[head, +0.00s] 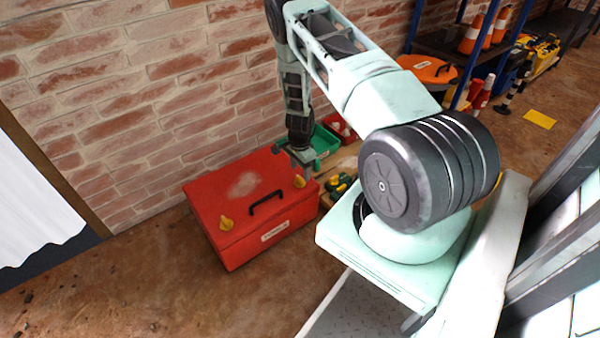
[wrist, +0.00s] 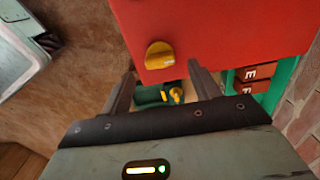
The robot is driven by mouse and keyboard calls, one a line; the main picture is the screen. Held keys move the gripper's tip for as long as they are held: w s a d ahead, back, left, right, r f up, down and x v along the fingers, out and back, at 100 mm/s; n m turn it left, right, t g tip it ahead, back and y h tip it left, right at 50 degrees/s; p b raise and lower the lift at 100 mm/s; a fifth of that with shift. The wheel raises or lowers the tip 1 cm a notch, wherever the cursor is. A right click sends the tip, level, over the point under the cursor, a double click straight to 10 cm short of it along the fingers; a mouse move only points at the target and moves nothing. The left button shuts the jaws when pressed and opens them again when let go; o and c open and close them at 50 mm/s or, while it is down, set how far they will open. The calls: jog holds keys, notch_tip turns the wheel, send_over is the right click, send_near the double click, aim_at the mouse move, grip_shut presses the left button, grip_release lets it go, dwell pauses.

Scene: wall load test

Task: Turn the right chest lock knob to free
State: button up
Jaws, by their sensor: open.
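The red chest (head: 245,210) stands on the floor by the brick wall, lid shut, with a black handle (head: 265,202). Its right yellow lock knob (head: 299,181) is near the right end of the front edge; the left knob (head: 226,224) is near the left end. My gripper (head: 303,163) points down above the chest's right end, close to the right knob. In the wrist view the right knob (wrist: 159,55) shows just beyond and between the fingertips of my open gripper (wrist: 161,70). Nothing is between the fingers; contact with the knob cannot be told.
A green bin (head: 325,142) and a red bin (head: 340,127) stand behind the chest's right side. A green-and-yellow tool (head: 338,187) lies right of the chest. Shelving with orange cones (head: 471,35) is at the back right. Floor in front of the chest is clear.

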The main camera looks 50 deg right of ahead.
aim_at(300, 177)
notch_tip(300, 177, up, 14)
jog(key=p, duration=0.3)
jog(key=shift+p, duration=0.3)
jog(key=shift+r, duration=0.1)
